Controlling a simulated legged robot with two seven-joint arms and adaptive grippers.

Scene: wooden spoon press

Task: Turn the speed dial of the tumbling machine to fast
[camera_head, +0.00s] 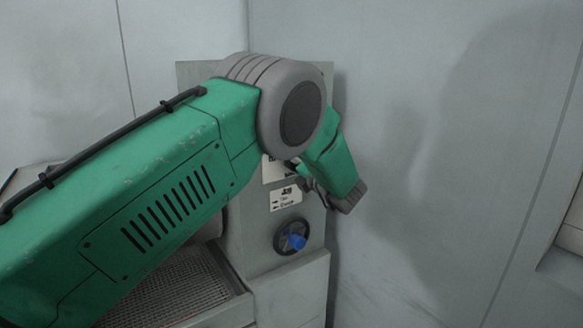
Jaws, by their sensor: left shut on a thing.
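A round dark dial with a blue knob (293,238) sits low on the grey front panel of the machine (262,235). A white label (286,197) with arrows and small print is above it; the print is too small to read surely. My left gripper (318,190) is above and right of the blue knob, apart from it, close to the panel. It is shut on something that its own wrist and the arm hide. My left arm's big grey joint covers the upper panel and part of another label (271,169). My right gripper is not in view.
A metal mesh tray (165,290) lies at the lower left, partly behind my green arm. Grey walls (420,150) stand close behind and to the right of the machine. Open room shows right of the panel, up to the wall.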

